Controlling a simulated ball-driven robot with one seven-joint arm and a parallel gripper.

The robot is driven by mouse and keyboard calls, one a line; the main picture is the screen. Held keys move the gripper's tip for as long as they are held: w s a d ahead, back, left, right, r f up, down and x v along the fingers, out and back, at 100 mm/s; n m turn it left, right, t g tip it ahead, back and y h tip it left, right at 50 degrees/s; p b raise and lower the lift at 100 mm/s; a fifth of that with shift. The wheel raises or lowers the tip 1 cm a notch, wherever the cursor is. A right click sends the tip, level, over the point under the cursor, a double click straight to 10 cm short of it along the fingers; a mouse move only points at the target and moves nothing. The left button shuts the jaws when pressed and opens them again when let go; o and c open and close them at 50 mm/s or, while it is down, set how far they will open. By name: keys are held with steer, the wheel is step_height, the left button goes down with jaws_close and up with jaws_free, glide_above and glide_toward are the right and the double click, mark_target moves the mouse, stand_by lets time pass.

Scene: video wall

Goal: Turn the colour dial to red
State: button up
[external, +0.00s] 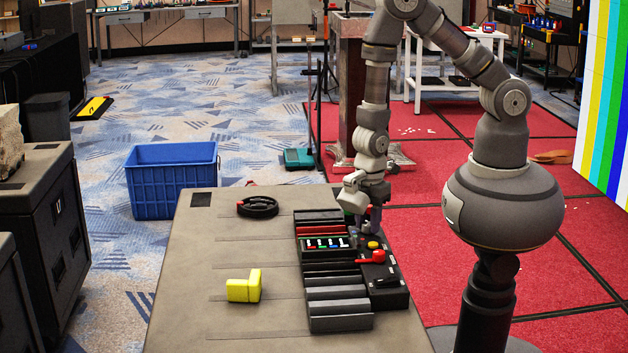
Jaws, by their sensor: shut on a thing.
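My gripper (369,224) points down over the far right part of a black control panel (391,297) on the table. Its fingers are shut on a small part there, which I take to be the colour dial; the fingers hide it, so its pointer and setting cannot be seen. Just in front of the gripper are a yellow button (373,245) and a red handle (372,257). To the left is a strip with small coloured marks (325,243).
The table (195,290) also holds a yellow block (244,287) and a black ring-shaped thing (257,206). Dark grey ribbed blocks (338,308) line the panel's left side. A blue crate (172,180) stands on the floor. A video wall (603,100) at right shows vertical colour stripes.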

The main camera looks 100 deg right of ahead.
mark_target(368, 224)
stand_by(0.3)
steer(key=o, duration=1)
steer(key=shift+o, duration=0.2)
steer(key=shift+r, duration=0.1)
step_height(368, 224, up, 8)
steer(key=p, duration=0.3)
steer(key=shift+f, duration=0.2)
